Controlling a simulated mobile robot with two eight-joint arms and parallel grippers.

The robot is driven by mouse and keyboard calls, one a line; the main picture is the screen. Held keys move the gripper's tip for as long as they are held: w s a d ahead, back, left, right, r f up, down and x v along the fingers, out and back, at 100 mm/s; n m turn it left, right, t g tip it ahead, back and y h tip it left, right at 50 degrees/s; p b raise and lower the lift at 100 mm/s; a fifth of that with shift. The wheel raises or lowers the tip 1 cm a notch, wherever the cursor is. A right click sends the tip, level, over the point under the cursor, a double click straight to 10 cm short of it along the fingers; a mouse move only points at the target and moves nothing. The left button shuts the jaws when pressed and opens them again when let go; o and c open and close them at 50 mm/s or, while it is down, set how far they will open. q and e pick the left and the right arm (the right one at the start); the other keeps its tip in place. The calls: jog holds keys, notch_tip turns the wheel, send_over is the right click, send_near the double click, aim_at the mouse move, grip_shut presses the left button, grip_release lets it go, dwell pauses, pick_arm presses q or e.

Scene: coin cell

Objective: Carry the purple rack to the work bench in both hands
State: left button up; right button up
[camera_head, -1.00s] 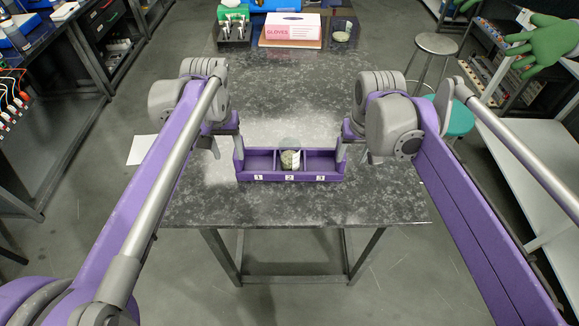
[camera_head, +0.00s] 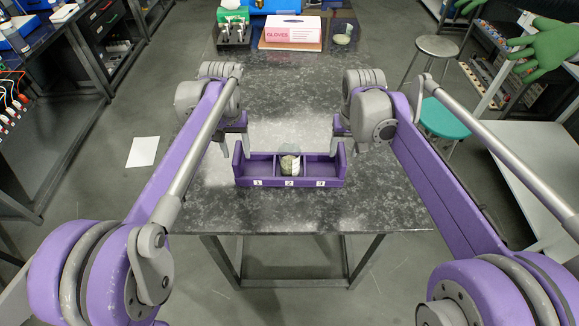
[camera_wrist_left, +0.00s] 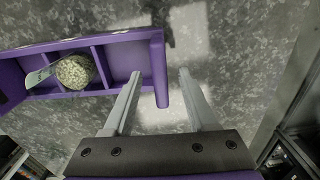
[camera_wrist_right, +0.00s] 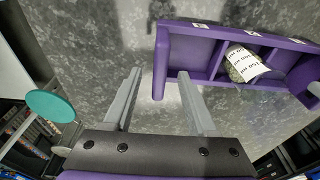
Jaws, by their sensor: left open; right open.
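The purple rack (camera_head: 305,183) stands upright on the dark speckled table (camera_head: 290,212), its labels 1, 2 and 3 toward me. A round pale speckled item with a white label (camera_head: 289,165) sits in its middle compartment; the outer compartments look empty. My left gripper (camera_head: 224,148) is open and empty at the rack's left end. In the left wrist view the end wall (camera_wrist_left: 160,70) lines up between its fingers. My right gripper (camera_head: 341,146) is open and empty at the right end, also lined up with an end wall (camera_wrist_right: 161,65). The exact finger-to-wall gaps cannot be told.
A glove box (camera_head: 292,30), a dark tray of tools (camera_head: 233,35) and a clear container (camera_head: 342,35) stand at the table's far end. A metal stool (camera_head: 437,46) and a teal stool (camera_head: 444,120) stand to the right. The table between is clear.

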aim_at(317, 169)
pick_arm(q)
notch_tip(317, 169, down, 6)
jog(key=shift+f, duration=0.15)
pick_arm(e)
jog(key=f, duration=0.4)
jog(key=w+f, duration=0.1)
jog(key=f, duration=0.1)
jog(key=shift+f, duration=0.1)
pick_arm(q)
grip_shut()
pick_arm(e)
grip_shut()
dwell(0.6)
